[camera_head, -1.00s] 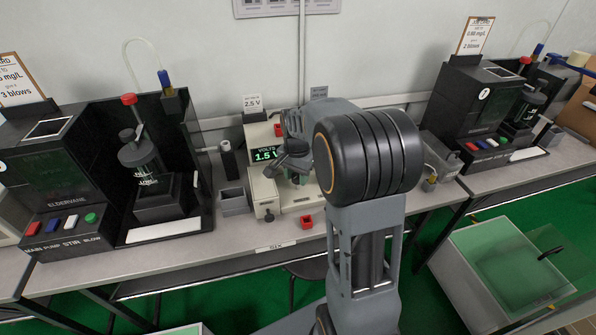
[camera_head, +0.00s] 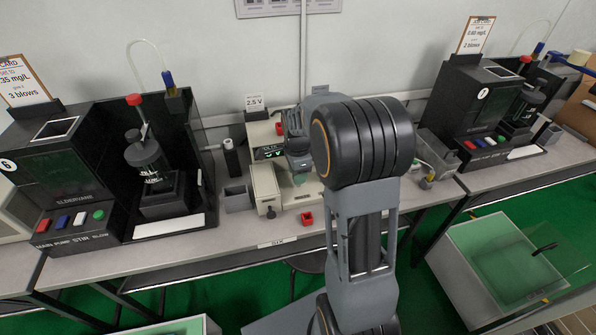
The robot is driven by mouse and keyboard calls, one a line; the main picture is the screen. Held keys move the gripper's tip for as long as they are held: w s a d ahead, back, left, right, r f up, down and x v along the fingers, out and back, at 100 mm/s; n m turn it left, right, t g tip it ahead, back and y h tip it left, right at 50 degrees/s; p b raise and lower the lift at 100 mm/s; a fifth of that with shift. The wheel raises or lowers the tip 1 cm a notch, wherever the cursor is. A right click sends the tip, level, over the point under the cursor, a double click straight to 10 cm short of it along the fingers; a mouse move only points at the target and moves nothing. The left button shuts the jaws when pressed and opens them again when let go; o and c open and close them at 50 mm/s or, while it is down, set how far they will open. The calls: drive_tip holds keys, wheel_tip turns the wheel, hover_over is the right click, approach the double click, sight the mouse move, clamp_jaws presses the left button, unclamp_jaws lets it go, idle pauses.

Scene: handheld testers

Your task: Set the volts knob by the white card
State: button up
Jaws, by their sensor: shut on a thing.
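The white card (camera_head: 255,102) reads "2.5 V" and stands on top of the cream tester at the back of the bench. The tester's dark display (camera_head: 268,152) shows green digits, partly covered by my arm, so I cannot read them. My gripper (camera_head: 300,168) is low at the tester's front, just right of the display. It is shut on the volts knob, which my gripper and wrist hide from this view. The cream tester body (camera_head: 266,188) shows left of my gripper.
A black instrument (camera_head: 60,170) with coloured buttons stands on the left, a similar one (camera_head: 490,105) on the right. A grey bin (camera_head: 237,198) is close left of the tester.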

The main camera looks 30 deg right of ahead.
idle(0.4)
drive_tip(key=o, duration=0.9)
drive_tip(key=shift+r, duration=0.1)
wheel_tip(320, 180, up, 14)
drive_tip(key=shift+f+p, duration=0.15)
drive_tip(key=shift+p, duration=0.8)
